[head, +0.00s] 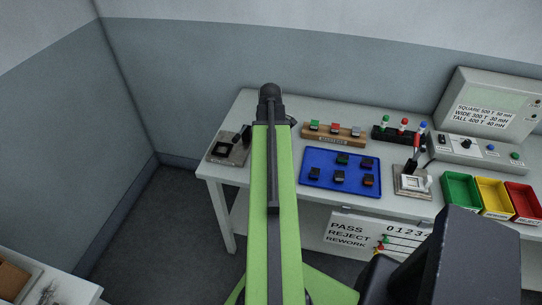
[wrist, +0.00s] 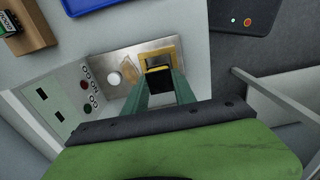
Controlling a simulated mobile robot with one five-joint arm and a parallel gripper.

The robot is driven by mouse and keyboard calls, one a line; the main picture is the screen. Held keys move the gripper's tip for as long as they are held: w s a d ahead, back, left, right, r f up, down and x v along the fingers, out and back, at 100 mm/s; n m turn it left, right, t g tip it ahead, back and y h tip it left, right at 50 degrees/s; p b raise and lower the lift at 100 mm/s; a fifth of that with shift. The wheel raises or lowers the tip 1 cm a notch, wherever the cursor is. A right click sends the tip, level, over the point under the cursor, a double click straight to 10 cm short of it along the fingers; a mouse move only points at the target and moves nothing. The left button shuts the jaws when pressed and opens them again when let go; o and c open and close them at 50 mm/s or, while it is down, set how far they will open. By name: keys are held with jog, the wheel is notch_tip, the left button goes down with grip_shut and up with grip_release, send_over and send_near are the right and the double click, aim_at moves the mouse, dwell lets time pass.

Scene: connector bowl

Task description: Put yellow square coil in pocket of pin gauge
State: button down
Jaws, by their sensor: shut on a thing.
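My gripper (wrist: 158,82) is shut on the yellow square coil (wrist: 158,68), which shows as a yellow edge with a dark body between the teal fingers. The coil is over or in the tan square pocket area of a metal plate (wrist: 128,62), which I take to be the pin gauge; I cannot tell how deep the coil sits. A round white knob (wrist: 114,79) stands on the plate beside the fingers. In the head view the plate (head: 228,150) is at the table's left end, with my arm beside it and the coil not clear.
A blue tray (head: 308,180) with several dark parts lies to the right. Behind it is a wooden rack (head: 333,138). Further right are another fixture (head: 412,182) and green, yellow and red bins (head: 461,190). A panel with dark windows (wrist: 58,100) lies left of the plate in the wrist view.

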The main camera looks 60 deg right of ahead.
notch_tip(320, 180, down, 3)
jog(key=shift+f+b, duration=0.2)
jog(key=shift+b, duration=0.85)
jog(key=shift+r, duration=0.25)
jog(key=shift+f, duration=0.2)
jog(key=c, duration=1)
grip_release()
jog(key=shift+r, duration=0.1)
notch_tip(320, 180, up, 12)
jog(key=p, duration=1.2)
jog(key=shift+r+p, duration=0.2)
jog(key=shift+p, duration=0.1)
jog(key=shift+f, duration=0.1)
